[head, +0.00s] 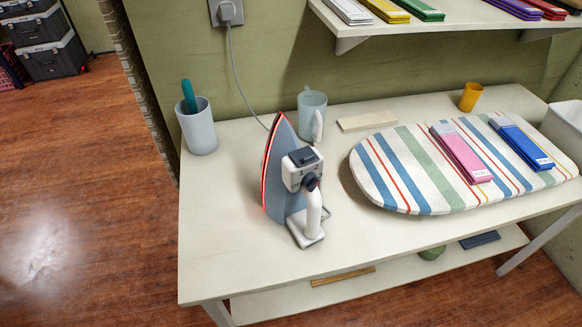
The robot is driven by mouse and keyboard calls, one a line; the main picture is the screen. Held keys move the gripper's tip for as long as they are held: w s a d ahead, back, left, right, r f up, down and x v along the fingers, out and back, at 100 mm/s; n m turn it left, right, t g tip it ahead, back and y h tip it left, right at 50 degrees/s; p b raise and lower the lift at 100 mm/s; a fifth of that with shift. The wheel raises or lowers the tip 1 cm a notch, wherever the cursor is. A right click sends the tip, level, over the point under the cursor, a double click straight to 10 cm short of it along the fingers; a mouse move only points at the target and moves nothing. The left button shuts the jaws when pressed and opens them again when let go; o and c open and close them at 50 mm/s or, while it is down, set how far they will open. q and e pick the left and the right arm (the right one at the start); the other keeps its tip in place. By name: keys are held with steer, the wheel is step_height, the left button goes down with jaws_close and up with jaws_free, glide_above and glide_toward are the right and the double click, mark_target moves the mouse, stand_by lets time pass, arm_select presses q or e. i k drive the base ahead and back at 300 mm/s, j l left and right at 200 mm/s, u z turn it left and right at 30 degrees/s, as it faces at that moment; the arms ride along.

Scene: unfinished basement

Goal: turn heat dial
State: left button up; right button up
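A clothes iron (288,182) stands upright on its heel on the white table, left of the ironing board. Its soleplate edge glows red and faces left. A dark round knob, which looks like the heat dial (311,182), sits on the white part of the body above the white handle. Its marked setting is too small to read. The cord runs from behind the iron up to a wall socket (226,12). Neither of my grippers shows in the head view.
A striped ironing board (395,180) bears pink (460,152) and blue (522,143) folded bundles. A cup with a teal item (197,125), a clear mug (312,112) and a yellow cup (470,97) stand nearby. The table's front left (225,245) is clear. A shelf (440,22) overhangs the back.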

mark_target(311, 181)
steer(key=l+u, duration=0.2)
steer(key=u, duration=0.2)
steer(key=k+l+u, duration=0.1)
steer(key=u, duration=0.3)
steer(key=k+l+u, duration=0.1)
steer(key=u, duration=0.3)
steer(key=k+l+u, duration=0.15)
steer(key=u, duration=0.25)
steer(key=k+l, duration=0.15)
